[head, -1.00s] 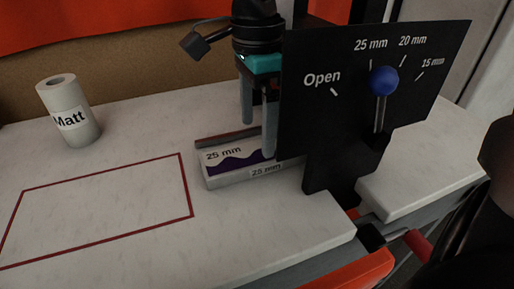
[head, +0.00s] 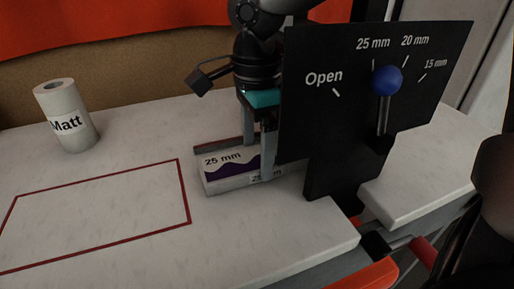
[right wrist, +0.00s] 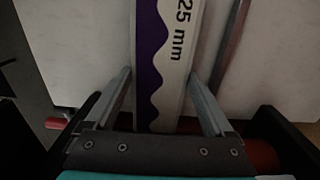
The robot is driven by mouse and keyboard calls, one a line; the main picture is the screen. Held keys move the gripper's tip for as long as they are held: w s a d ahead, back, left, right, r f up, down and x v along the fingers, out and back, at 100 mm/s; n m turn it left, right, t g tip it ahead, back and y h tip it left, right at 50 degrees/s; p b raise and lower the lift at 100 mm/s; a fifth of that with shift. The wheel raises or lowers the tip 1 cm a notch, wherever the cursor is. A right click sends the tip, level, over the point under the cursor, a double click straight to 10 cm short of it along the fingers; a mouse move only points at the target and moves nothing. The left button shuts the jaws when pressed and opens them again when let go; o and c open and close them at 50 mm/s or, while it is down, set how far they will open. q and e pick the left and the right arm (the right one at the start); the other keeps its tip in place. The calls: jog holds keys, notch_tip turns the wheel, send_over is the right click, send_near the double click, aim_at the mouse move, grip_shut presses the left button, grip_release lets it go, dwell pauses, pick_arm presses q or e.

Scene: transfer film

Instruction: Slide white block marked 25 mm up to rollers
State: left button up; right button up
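The white block marked 25 mm (head: 222,181), with a purple wave pattern on its face, lies on the worktop left of the black dial plate (head: 300,125). My right gripper (head: 259,160) points down over it, one finger on the near side and one on the far side. In the right wrist view the block (right wrist: 170,55) runs between the two fingers (right wrist: 160,80), which sit close to its sides. Whether they press on it is unclear. My left gripper is not in view.
A blue knob (head: 387,80) sits near the 25 mm mark of the plate. A low dark rail (head: 212,146) runs along the block's far side. A white roll labelled Matt (head: 66,118) stands at the left. The red-outlined area (head: 95,215) is empty.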

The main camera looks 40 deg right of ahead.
aim_at(257, 156)
jog(key=c, duration=0.7)
jog(key=o, duration=1)
jog(key=shift+o, duration=0.2)
jog(key=shift+r, duration=0.15)
jog(key=shift+r, duration=0.3)
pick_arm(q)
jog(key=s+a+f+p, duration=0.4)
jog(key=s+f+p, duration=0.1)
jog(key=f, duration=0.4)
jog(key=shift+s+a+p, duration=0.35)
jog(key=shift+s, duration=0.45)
pick_arm(e)
notch_tip(257, 156, up, 14)
jog(key=shift+r, duration=0.2)
